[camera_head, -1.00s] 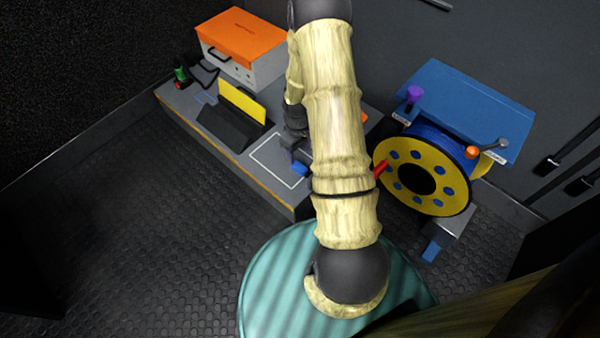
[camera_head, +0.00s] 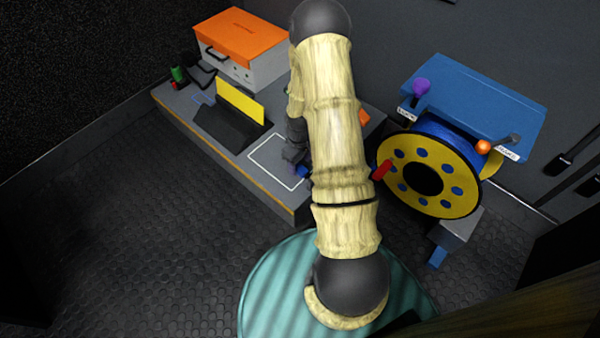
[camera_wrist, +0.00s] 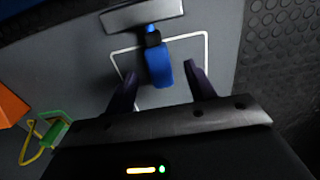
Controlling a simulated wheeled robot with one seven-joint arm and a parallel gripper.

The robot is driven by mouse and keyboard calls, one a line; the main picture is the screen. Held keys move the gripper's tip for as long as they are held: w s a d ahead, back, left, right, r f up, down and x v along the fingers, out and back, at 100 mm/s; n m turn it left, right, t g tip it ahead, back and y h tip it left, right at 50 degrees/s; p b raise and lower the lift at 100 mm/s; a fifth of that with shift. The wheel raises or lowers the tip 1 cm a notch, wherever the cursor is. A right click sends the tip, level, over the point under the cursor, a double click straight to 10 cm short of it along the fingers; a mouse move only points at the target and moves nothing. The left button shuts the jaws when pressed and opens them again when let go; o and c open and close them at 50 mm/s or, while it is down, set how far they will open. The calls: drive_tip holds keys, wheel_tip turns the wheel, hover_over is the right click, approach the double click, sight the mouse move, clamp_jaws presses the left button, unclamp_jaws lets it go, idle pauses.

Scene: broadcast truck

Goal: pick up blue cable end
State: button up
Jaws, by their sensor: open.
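The blue cable end (camera_wrist: 158,68) shows in the wrist view, with a black collar at its far end beside a grey bar. It lies within the white outlined rectangle on the grey bench top. My gripper (camera_wrist: 160,80) is open, with its two dark fingers on either side of the blue cable end and a gap to each. In the head view a small bit of the blue cable end (camera_head: 303,172) shows beside my arm, which hides most of it.
A yellow cable reel (camera_head: 408,198) with a red handle stands right of my arm under a blue panel (camera_head: 470,100). An orange-lidded case (camera_head: 241,38) and a black holder with a yellow plate (camera_head: 240,103) stand on the bench. A green connector (camera_wrist: 55,131) lies at lower left in the wrist view.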

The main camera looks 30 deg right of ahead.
sight(300, 168)
wheel_tip(300, 168, down, 3)
drive_tip(key=shift+d+f+b, duration=0.1)
drive_tip(key=shift+b, duration=0.9)
drive_tip(key=c, duration=1.1)
drive_tip(key=shift+c, duration=0.2)
drive_tip(key=shift+r, duration=0.2)
wheel_tip(300, 168, up, 10)
drive_tip(key=p, duration=0.7)
drive_tip(key=shift+f, duration=0.1)
